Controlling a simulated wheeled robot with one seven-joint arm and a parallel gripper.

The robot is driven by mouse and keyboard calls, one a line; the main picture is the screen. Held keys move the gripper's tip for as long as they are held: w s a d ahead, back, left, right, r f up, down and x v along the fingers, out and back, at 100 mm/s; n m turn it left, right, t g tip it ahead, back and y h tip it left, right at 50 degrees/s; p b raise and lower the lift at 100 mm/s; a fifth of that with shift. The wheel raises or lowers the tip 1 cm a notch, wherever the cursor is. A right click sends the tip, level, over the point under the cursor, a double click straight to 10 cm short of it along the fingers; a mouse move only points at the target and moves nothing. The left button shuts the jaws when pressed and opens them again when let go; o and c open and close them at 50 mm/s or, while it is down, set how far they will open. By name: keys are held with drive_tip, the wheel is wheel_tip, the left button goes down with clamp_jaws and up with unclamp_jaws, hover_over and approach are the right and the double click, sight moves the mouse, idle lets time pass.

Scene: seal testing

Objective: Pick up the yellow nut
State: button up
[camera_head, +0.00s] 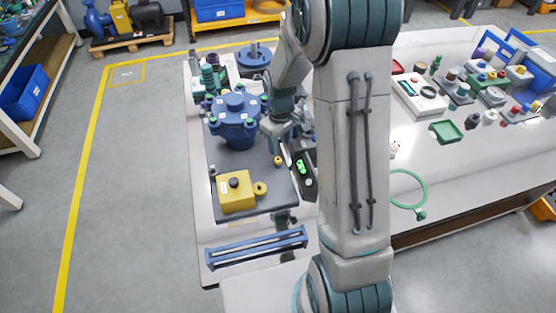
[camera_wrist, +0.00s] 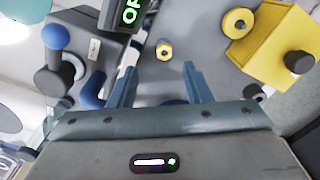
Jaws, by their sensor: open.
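The yellow nut (camera_wrist: 164,50) lies on the grey plate in the wrist view, its hole facing the camera. It also shows as a small yellow piece in the head view (camera_head: 277,161), right of the yellow box. My gripper (camera_wrist: 160,82) is open, with its two blue-grey fingers apart and nothing between them. The nut appears just beyond the fingertips, roughly centred between them and apart from both. In the head view my arm hides most of the gripper.
A yellow box (camera_head: 236,191) with a black knob and a yellow ring (camera_head: 260,188) stand near the nut. A black unit with a green display (camera_head: 301,167) is close on the other side. A blue flanged housing (camera_head: 236,122) rises behind. Bare plate surrounds the nut.

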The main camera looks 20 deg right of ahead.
sight(278, 160)
drive_tip(key=shift+a+f+p, duration=0.2)
drive_tip(key=shift+f+p, duration=0.05)
drive_tip(key=shift+f, duration=1.4)
drive_tip(key=shift+a+f+p, duration=0.15)
drive_tip(key=shift+f+p, duration=0.1)
drive_tip(key=shift+f, duration=1.35)
drive_tip(key=shift+s, duration=0.1)
drive_tip(key=shift+c, duration=0.4)
clamp_jaws()
